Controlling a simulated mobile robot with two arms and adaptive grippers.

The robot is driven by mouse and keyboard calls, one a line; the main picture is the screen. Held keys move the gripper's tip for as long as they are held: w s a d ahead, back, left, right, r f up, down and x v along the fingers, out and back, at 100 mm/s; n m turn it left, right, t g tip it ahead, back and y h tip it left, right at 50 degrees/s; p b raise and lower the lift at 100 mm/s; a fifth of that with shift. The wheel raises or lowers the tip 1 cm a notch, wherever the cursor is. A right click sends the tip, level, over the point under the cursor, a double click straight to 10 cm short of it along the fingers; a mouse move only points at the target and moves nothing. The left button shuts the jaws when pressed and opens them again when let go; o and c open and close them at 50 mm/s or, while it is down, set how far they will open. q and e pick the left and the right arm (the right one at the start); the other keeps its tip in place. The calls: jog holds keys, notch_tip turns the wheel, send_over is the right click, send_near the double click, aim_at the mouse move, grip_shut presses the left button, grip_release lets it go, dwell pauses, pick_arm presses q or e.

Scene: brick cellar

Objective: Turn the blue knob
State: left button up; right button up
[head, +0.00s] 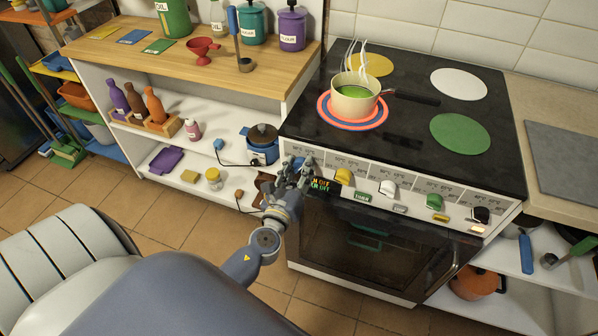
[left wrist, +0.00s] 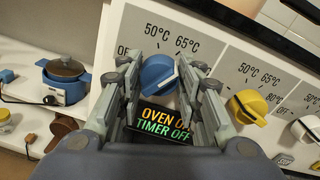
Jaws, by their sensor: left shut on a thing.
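The blue knob (left wrist: 159,75) is on the stove's front panel (left wrist: 228,62), seen in the left wrist view between my left gripper's fingers. Temperature marks of 50°C and 65°C stand above it. My left gripper (left wrist: 160,82) is shut on the blue knob, one finger on each side. In the head view my left gripper (head: 298,168) is at the left end of the panel and hides the blue knob. A small display (left wrist: 164,122) below the knob shows oven and timer text. My right gripper is not in view.
A yellow knob (head: 343,176), a white knob (head: 387,188), a green knob (head: 434,201) and a black knob (head: 480,214) follow to the right. A steaming pot (head: 354,104) stands on the red-ringed burner. Wooden-topped shelves (head: 130,51) are left of the stove.

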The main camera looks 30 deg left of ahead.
pick_arm(q)
jog(key=n+b, duration=0.1)
jog(key=n, duration=0.4)
jog(key=shift+h+b, duration=0.3)
jog(key=shift+b, duration=0.05)
jog(key=n+b, duration=0.1)
jog(key=n, duration=0.4)
jog(key=shift+n, duration=0.3)
jog(key=n, duration=0.4)
jog(key=shift+a+h, duration=0.1)
jog(key=shift+h, duration=0.2)
jog(key=n+p, duration=0.1)
jog(key=n, duration=0.4)
jog(key=shift+n, duration=0.4)
jog(key=shift+p, duration=0.3)
